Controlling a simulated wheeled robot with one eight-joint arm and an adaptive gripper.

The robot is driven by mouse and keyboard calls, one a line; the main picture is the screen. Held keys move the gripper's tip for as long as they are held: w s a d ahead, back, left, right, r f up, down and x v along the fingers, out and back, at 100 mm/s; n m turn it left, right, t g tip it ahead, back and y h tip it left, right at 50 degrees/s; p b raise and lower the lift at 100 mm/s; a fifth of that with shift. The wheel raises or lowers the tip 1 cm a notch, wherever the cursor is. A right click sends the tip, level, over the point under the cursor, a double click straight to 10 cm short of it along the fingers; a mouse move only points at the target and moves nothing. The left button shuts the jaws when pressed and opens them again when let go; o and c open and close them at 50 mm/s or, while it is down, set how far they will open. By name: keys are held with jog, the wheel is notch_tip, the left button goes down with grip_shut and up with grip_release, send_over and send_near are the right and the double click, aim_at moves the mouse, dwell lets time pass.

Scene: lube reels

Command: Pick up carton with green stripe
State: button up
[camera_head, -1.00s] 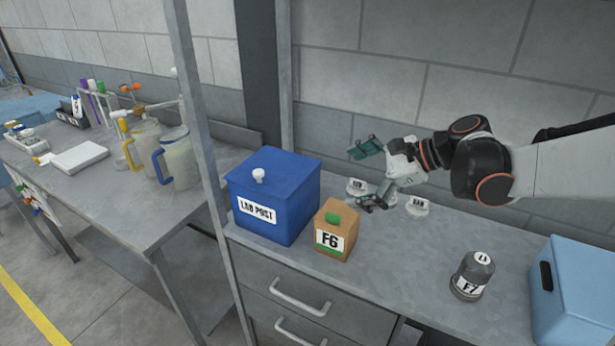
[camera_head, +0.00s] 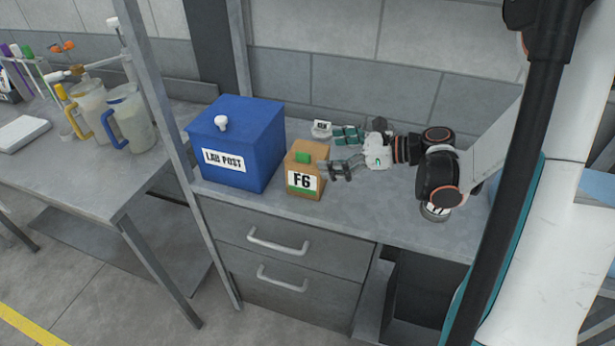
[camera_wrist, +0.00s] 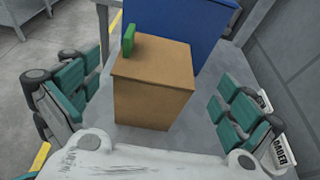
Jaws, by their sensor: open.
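The carton (camera_head: 305,172) is a small brown box with an F6 label, a green stripe at its lower front and a green tab on top. It stands upright on the grey counter beside the blue box. My gripper (camera_head: 341,152) is open and just to its right, pointing toward it. In the wrist view the carton (camera_wrist: 152,88) sits between the spread teal fingers of my gripper (camera_wrist: 158,108), slightly ahead of them. No contact shows.
The blue LAB POST box (camera_head: 238,143) stands close left of the carton. A small labelled white item (camera_head: 321,129) lies behind it. A dark canister (camera_head: 434,211) is mostly hidden by my arm. Drawers (camera_head: 285,243) are below the counter (camera_head: 365,213).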

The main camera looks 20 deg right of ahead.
aim_at(315, 155)
jog(key=shift+s+f+b+x, duration=0.1)
jog(key=shift+b+x, duration=0.5)
jog(key=shift+x, duration=0.95)
jog(key=shift+s+f+b+x, duration=0.1)
jog(key=shift+b+x, duration=0.5)
jog(key=shift+x, duration=0.9)
jog(key=shift+a, duration=0.1)
jog(key=c, duration=1.4)
